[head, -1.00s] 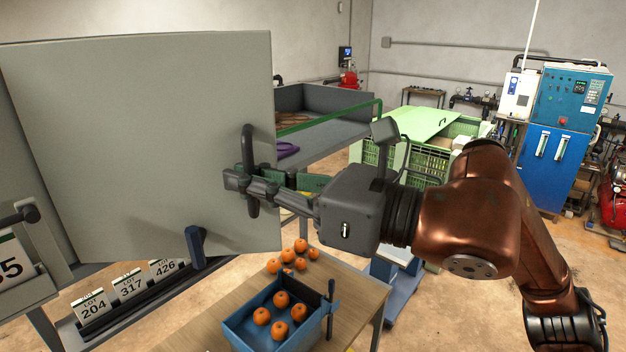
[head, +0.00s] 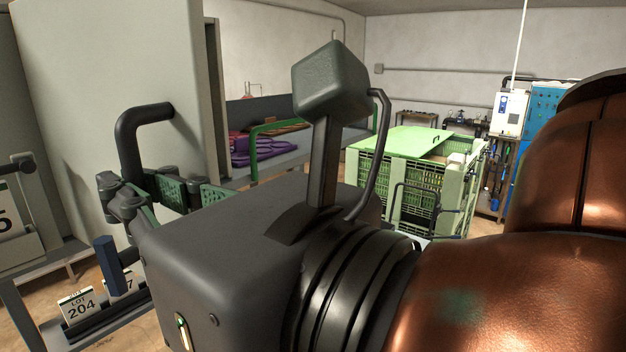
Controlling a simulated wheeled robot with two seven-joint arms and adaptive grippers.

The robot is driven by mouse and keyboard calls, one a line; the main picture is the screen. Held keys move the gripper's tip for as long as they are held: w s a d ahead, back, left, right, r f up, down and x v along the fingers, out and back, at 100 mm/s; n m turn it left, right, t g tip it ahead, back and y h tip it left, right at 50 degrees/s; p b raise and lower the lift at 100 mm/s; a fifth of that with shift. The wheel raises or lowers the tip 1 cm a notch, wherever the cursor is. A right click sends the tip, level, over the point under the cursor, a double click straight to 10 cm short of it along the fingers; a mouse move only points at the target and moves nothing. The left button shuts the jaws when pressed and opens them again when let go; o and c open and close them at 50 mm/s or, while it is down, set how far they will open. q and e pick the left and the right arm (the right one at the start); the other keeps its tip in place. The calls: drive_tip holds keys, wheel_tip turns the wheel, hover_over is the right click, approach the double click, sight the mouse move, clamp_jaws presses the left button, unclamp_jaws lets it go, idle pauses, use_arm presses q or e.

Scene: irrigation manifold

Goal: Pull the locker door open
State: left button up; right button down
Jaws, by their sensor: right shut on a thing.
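The locker door (head: 85,90) is a large flat grey panel on the left of the head view. It stands upright at an angle to me, with its right edge showing. A dark bar handle (head: 128,135) sticks out from its face near that edge. My right gripper (head: 128,192) is shut on the lower part of the handle. My gripper's body and copper-coloured arm fill the lower middle and right and hide part of the door's lower edge. My left gripper is not in view.
Behind are a grey bench with purple items (head: 265,150), a green slatted crate (head: 400,140) and a blue cabinet (head: 545,105). Some floor shows at lower left.

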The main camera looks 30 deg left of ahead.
drive_tip(key=shift+s, duration=0.35)
drive_tip(key=c, duration=2.3)
unclamp_jaws()
drive_tip(key=shift+d, duration=0.15)
drive_tip(key=shift+d, duration=0.1)
drive_tip(key=d, duration=0.4)
drive_tip(key=s+d, duration=0.1)
drive_tip(key=d, duration=0.7)
drive_tip(key=shift+s, duration=0.4)
